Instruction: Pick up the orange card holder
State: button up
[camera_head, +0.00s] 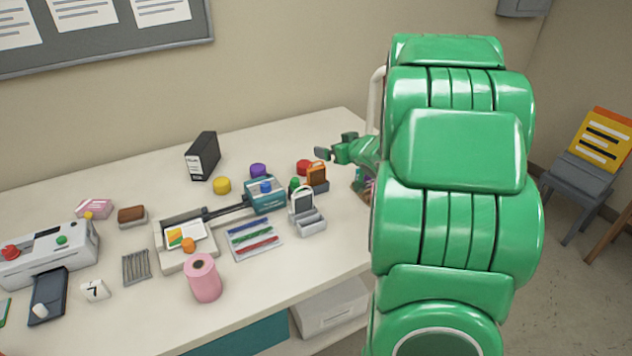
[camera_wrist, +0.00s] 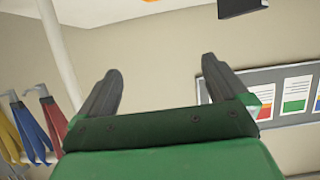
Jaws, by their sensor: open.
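The orange card holder (camera_head: 316,171) appears to be the small upright orange piece on a dark base, toward the far right part of the white table in the head view. My gripper (camera_head: 332,146) is just behind and above it in the picture, with its fingers apart. How far apart they are in depth I cannot tell. The wrist view shows my gripper (camera_wrist: 162,75) open and empty, facing the wall; the holder is not seen there.
A red round thing (camera_head: 304,166) and a green-topped thing (camera_head: 294,185) sit close to the holder. A white-framed grey holder (camera_head: 304,211) stands in front, and a teal device (camera_head: 265,194) is at left. My green arm hides the table's right end.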

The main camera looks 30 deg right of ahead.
send_near(318, 173)
jog(key=shift+f+x, duration=0.2)
jog(key=shift+x, duration=1.3)
jog(key=shift+f+x, duration=0.2)
jog(key=shift+x, duration=1.25)
jog(key=shift+r+x, duration=0.15)
jog(key=shift+x, duration=1.1)
jog(key=shift+r+x, duration=0.1)
jog(key=shift+x, duration=1.15)
jog(key=shift+w, duration=0.1)
jog(key=c, duration=1.1)
jog(key=shift+o, duration=0.2)
jog(key=shift+r, duration=0.1)
